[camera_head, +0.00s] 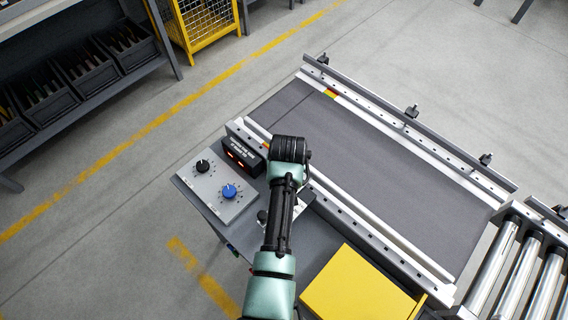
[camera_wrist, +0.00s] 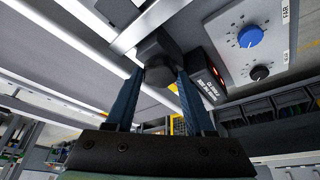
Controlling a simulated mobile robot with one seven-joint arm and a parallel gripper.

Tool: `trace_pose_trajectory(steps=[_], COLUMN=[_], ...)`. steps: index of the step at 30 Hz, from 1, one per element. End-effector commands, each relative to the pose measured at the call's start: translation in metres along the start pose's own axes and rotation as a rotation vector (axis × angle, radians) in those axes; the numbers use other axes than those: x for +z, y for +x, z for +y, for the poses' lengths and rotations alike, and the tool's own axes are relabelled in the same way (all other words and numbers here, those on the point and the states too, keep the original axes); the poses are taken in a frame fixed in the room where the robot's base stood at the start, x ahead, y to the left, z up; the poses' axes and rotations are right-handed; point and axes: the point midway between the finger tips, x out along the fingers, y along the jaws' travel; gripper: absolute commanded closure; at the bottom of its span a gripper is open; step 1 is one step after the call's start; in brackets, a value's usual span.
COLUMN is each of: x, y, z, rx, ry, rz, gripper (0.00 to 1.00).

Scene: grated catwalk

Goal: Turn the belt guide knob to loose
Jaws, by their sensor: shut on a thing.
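A dark, faceted knob (camera_wrist: 158,48) sits beside the pale metal guide rail in the wrist view. My gripper (camera_wrist: 164,74) has its two blue-grey fingers on either side of this knob and is shut on it. The knob's pointer and any loose or tight marking cannot be made out. In the head view my arm covers the gripper and the held knob. The near guide rail (camera_head: 355,216) runs along the belt (camera_head: 385,150) there.
A grey panel carries a blue knob (camera_head: 229,191) and a black knob (camera_head: 203,166), left of my arm. A black box with a lit red display (camera_head: 240,158) stands close by. A yellow box (camera_head: 357,288) is at the front. Metal rollers (camera_head: 520,270) lie at right.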

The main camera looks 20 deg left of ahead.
Motion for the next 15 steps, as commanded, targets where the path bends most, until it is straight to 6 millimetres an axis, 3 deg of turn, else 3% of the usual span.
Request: trace_pose_trajectory(steps=[15], x=[-0.0016], y=[-0.0005], z=[0.0027], rx=[-0.084], ry=[-0.207], rz=[0.002], gripper=[1.0])
